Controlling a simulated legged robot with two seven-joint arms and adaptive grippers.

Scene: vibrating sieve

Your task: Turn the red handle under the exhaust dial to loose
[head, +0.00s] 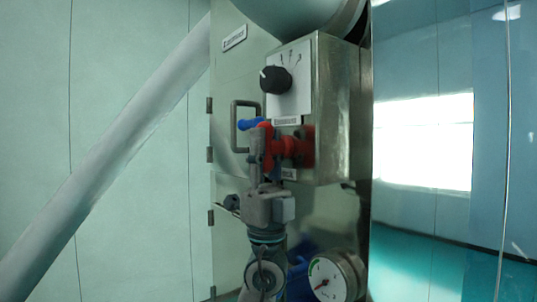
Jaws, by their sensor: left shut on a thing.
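The red handle (291,147) sticks out from the front of a steel box, below the black exhaust dial (276,80) on its white plate. My left gripper (264,150) comes up from below and is shut on the red handle at its left end. The fingers hide part of the handle. My right gripper is not in view.
The steel control box (338,110) stands out from a metal cabinet with a grey bar handle (236,127). A round pressure gauge (333,279) is at the lower right. A large grey pipe (110,155) slants across the left, and a glossy panel (430,220) fills the right.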

